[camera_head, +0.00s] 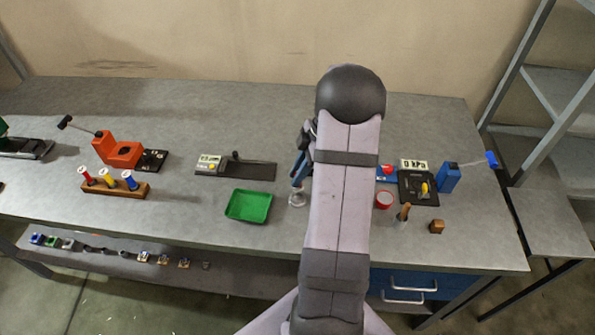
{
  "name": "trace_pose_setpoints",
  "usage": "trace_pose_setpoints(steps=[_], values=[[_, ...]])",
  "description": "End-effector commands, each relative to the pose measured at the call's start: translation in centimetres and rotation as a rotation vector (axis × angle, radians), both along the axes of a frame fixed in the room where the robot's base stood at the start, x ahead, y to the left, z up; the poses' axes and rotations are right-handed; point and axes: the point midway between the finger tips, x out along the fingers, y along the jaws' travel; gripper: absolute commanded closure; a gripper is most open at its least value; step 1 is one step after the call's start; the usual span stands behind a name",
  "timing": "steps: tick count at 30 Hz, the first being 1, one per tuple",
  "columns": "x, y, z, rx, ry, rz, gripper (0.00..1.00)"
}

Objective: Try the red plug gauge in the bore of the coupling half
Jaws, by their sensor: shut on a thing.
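My gripper (298,183) is at mid-bench, pointing down and partly hidden by my arm, well to the right of the rack. Its fingers are shut on a small pale, round piece (297,198) at their tips. This may be the coupling half, but it is too small to be sure. I cannot tell whether it touches the bench.
A green tray (248,206) lies just left of my gripper. A grey gauge with a display (210,164) and a red-orange device (119,150) stand further left. Small parts line the lower shelf.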

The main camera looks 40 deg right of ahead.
Motion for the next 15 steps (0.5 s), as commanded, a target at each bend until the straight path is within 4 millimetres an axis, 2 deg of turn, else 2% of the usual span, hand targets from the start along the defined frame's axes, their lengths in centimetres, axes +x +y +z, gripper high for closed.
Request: trace_pose_setpoints(steps=[9,15], values=[[0.0,0.0,-2.4,0.0,0.0,0.0,1.0],[0.0,0.0,-3.0,0.0,-0.001,0.0,1.0]])
